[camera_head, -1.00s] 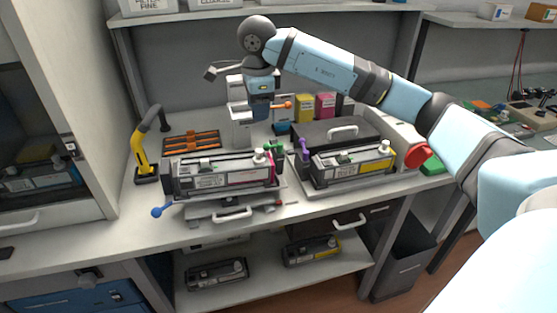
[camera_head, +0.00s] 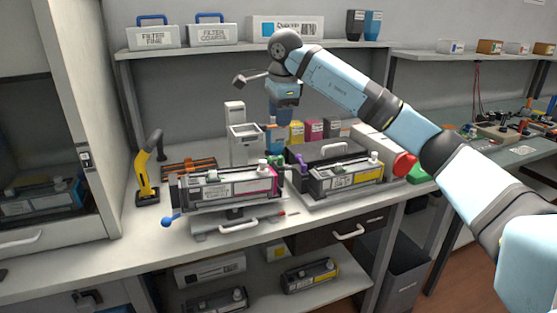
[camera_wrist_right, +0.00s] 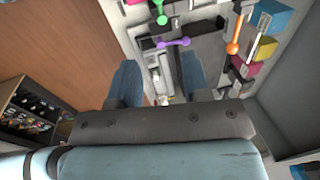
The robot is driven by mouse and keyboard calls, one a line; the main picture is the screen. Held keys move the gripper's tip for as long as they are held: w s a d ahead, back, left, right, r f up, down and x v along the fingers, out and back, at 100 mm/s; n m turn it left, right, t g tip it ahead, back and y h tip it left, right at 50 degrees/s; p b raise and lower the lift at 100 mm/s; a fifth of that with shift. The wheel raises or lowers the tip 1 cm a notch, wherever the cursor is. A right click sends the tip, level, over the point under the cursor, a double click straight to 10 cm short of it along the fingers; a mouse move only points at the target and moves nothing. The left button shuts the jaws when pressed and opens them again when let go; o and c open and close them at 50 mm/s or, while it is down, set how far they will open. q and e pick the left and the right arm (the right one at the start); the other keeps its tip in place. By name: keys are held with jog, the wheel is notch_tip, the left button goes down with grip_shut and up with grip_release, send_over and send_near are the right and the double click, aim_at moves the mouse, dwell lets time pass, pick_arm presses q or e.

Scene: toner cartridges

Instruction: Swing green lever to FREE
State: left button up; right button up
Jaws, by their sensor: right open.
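The green lever (camera_wrist_right: 160,12) shows at the top of the right wrist view, beyond my fingers. In the head view it is a small green part (camera_head: 275,160) between the two cartridge cradles. I cannot read a FREE mark. My right gripper (camera_head: 280,114) hangs fingers-down above and behind the cradles. Its two blue fingers (camera_wrist_right: 160,76) are apart and empty, clear of the lever. My left gripper is not in view.
A magenta-marked cartridge (camera_head: 230,184) sits left and a yellow-marked cartridge (camera_head: 345,178) right. A blue-knobbed lever (camera_head: 167,222) sticks out at front left. A shelf (camera_head: 225,48) hangs behind.

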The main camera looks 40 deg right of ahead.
aim_at(276, 159)
jog(key=f, duration=0.4)
jog(key=w+f+b, duration=0.1)
jog(key=f, duration=0.3)
jog(key=w+f, duration=0.1)
jog(key=f, duration=0.4)
jog(key=shift+w+d+b, duration=0.25)
jog(key=shift+d+b, duration=0.05)
jog(key=shift+r, duration=0.1)
grip_shut()
